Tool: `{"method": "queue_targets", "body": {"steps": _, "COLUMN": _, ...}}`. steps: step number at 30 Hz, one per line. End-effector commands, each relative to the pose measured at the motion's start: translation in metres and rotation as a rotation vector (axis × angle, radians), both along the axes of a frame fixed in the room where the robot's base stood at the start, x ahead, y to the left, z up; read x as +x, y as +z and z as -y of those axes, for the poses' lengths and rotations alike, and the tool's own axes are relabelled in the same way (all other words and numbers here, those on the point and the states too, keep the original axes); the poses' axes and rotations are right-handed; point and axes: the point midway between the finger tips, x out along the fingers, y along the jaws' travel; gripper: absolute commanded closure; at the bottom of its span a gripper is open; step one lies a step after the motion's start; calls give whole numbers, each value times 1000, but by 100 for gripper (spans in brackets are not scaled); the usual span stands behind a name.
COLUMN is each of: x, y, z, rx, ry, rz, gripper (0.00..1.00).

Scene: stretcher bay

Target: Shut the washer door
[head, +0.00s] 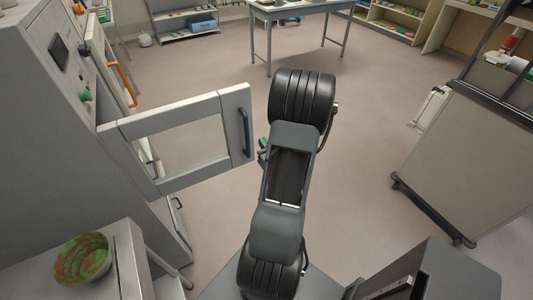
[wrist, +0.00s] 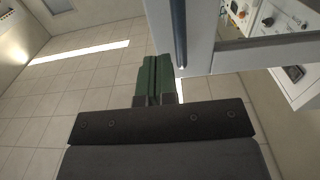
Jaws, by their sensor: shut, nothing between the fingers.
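The washer (head: 45,125) is the pale grey cabinet at the left of the head view. Its door (head: 231,118), a pale frame around a clear pane, stands wide open and reaches out to the right. A dark upright handle (head: 245,133) is near the door's free edge. My gripper (head: 263,150) is just right of that edge, partly hidden by my arm. In the wrist view its green fingers (wrist: 156,80) are together and empty. The door frame (wrist: 201,40) and handle (wrist: 179,35) are close beside the fingers on the right; whether they touch, I cannot tell.
A patterned bowl (head: 82,259) sits on a pale surface at the lower left. A grey wheeled cart (head: 470,150) stands at the right. A table (head: 300,8) and shelves are at the back. The floor between is clear.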

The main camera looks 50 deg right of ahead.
Motion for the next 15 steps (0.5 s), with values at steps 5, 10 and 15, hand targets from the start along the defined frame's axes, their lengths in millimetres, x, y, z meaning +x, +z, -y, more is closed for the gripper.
{"method": "queue_targets", "body": {"steps": 5, "x": 12, "y": -5, "z": 3, "rx": -4, "ry": 0, "rz": 5, "gripper": 100}}
{"method": "queue_targets", "body": {"steps": 10, "x": 39, "y": 3, "z": 14, "rx": 4, "ry": 2, "rz": 2, "gripper": 100}}
{"method": "queue_targets", "body": {"steps": 15, "x": 64, "y": 4, "z": 25, "rx": 2, "ry": 1, "rz": 2, "gripper": 100}}
